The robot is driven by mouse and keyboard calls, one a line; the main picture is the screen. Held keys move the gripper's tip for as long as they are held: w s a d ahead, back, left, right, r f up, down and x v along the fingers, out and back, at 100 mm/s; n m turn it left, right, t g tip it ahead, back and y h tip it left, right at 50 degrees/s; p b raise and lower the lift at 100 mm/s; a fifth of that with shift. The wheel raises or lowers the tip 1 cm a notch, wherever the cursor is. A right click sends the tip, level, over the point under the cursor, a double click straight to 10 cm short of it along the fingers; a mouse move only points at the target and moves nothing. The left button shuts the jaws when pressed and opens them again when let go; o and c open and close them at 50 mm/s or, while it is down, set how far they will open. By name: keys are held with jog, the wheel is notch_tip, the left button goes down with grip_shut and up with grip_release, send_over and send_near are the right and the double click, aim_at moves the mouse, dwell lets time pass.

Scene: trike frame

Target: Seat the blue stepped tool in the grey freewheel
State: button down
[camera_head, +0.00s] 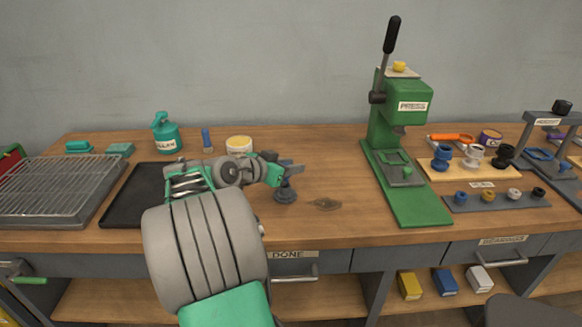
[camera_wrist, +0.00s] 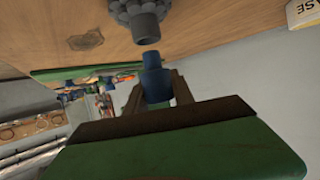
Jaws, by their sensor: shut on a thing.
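The blue stepped tool (camera_wrist: 153,62) is held between the two fingers of my gripper (camera_wrist: 158,88) in the wrist view, its narrower end pointing out past the fingertips. The grey freewheel (camera_wrist: 133,12) is just beyond that end, with a grey cylindrical part standing out toward the tool. The tool looks roughly in line with it, with a small gap showing between them. In the head view my gripper (camera_head: 290,169) is over the freewheel (camera_head: 286,196) on the bench. The tool is hard to make out there.
The green press (camera_head: 402,145) stands to the right, beside racks of stepped parts (camera_head: 465,160). A dark tray (camera_head: 125,207) and a wire rack (camera_head: 55,190) lie to the left. A grease tub (camera_head: 239,144) is behind my gripper. A dark patch (camera_head: 324,203) marks the bench nearby.

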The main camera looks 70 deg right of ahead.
jog(key=shift+f, duration=0.1)
dwell(0.3)
jog(key=shift+f+b, duration=0.3)
jog(key=shift+b, duration=0.05)
jog(key=shift+f+b, duration=0.85)
jog(key=shift+f, duration=0.1)
jog(key=c, duration=1)
grip_release()
jog(key=v, duration=0.7)
jog(key=shift+w+a+r, duration=0.1)
jog(key=shift+a+r, duration=0.05)
jog(key=shift+a, duration=0.25)
